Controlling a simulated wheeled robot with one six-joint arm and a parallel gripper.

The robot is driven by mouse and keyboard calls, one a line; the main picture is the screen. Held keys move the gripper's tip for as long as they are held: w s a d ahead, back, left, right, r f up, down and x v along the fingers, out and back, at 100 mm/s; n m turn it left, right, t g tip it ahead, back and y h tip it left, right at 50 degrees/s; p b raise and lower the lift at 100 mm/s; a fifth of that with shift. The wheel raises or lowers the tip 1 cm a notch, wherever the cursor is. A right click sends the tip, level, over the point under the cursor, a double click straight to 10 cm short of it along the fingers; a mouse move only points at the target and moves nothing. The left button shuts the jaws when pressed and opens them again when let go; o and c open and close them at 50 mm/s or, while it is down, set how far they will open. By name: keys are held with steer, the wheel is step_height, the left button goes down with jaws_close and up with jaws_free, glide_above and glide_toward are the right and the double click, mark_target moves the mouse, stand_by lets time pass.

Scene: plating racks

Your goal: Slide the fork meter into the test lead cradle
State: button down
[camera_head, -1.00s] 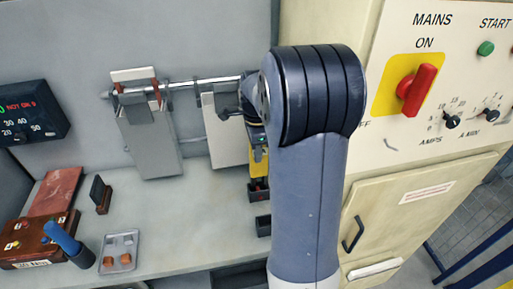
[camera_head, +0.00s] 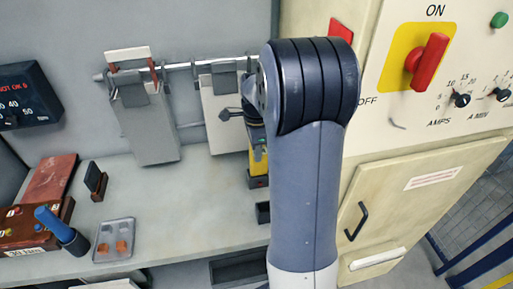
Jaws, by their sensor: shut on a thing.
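My gripper (camera_head: 254,118) is mostly hidden behind my own arm, left of its upper joint. It is shut on the yellow and dark fork meter (camera_head: 259,160), which hangs below it, roughly upright. Only a narrow left strip of the meter shows. A small dark open box (camera_head: 258,181), which looks like the test lead cradle, sits on the bench right under the meter. The meter's lower end meets the box's top in the picture; I cannot tell whether it is inside.
Another small dark box (camera_head: 263,213) stands nearer the front. Grey plates (camera_head: 150,132) hang from a metal rail (camera_head: 190,66) behind. A grey tray (camera_head: 114,240) and a blue-handled thing (camera_head: 60,229) are at the left. The cream cabinet (camera_head: 400,200) bounds the right. The bench middle is clear.

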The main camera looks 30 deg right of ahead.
steer(key=c, duration=1.1)
jaws_free()
step_height(320, 180, up, 11)
steer(key=shift+f+b, duration=0.1)
steer(key=shift+b, duration=0.35)
steer(key=shift+f+p, duration=1.65)
steer(key=shift+f, duration=1.9)
